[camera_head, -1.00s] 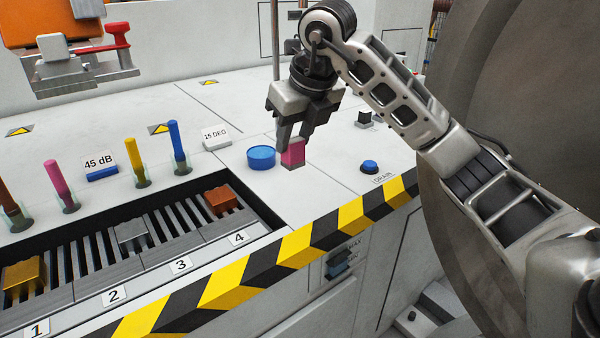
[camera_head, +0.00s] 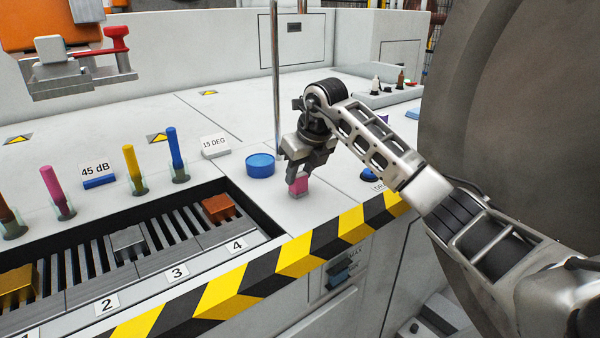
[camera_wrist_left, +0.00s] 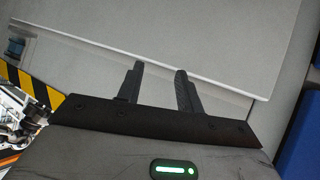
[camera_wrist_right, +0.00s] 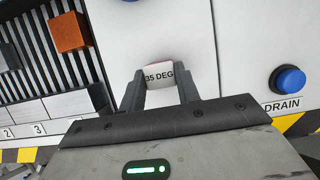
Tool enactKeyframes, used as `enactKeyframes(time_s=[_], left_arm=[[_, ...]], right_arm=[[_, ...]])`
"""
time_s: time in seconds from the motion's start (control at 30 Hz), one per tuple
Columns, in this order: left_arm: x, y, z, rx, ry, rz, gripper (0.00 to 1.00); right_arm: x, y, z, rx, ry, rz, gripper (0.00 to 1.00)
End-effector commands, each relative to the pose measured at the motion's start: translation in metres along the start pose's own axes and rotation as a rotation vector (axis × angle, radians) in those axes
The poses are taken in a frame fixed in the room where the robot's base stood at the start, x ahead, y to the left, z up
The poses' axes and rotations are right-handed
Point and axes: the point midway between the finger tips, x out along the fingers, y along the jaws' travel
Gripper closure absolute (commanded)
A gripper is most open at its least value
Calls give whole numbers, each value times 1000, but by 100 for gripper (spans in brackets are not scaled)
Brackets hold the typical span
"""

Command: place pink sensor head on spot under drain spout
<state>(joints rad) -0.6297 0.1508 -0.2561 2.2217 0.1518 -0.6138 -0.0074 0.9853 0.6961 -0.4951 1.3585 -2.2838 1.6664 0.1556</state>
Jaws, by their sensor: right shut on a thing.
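The pink sensor head (camera_head: 299,186) is a small pink block near the counter's front edge, right of the blue round cap. My right gripper (camera_head: 299,170) points down and is shut on it. In the right wrist view, a "35 DEG" label (camera_wrist_right: 159,77) shows between the right fingertips, with a thin pink edge above it. Whether the block touches the counter is hard to tell. My left gripper (camera_wrist_left: 160,80) shows only in its own wrist view, fingers apart with nothing between them. I cannot make out a drain spout or the spot under it.
A blue round cap (camera_head: 260,165) and a "15 DEG" block (camera_head: 215,146) stand left of the right gripper. A thin vertical pole (camera_head: 276,80) rises behind it. The blue DRAIN button (camera_wrist_right: 288,80) is to the right. A slotted tray (camera_head: 160,235) lies left.

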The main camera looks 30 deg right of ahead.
Motion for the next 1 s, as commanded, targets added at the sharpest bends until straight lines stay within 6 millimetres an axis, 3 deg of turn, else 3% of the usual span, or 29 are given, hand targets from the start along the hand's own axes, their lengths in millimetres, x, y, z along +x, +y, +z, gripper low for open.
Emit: enactKeyframes(time_s=[0.27, 0.3, 0.37, 0.4, 0.77, 0.87, 1.0], left_arm=[[2, 0, -3, 4, 7, 1, 64], [2, 0, -3, 4, 6, 1, 64], [2, 0, -3, 4, 5, 1, 64], [2, 0, -3, 4, 5, 2, 64], [-1, 0, -5, 8, 2, 0, 64], [-9, 0, -14, 15, 13, -9, 64], [-38, 0, -41, 18, 78, -36, 64]], right_arm=[[0, 0, 0, 0, -3, 0, 93], [1, 0, 0, 0, -2, 0, 65], [1, 0, 0, 0, -2, 0, 48], [1, 0, 0, 0, -2, 0, 46], [-6, 0, 2, 0, -2, -1, 46], [-17, 0, 6, -1, -3, 0, 46], [-38, 0, 12, -3, -3, -1, 46]])
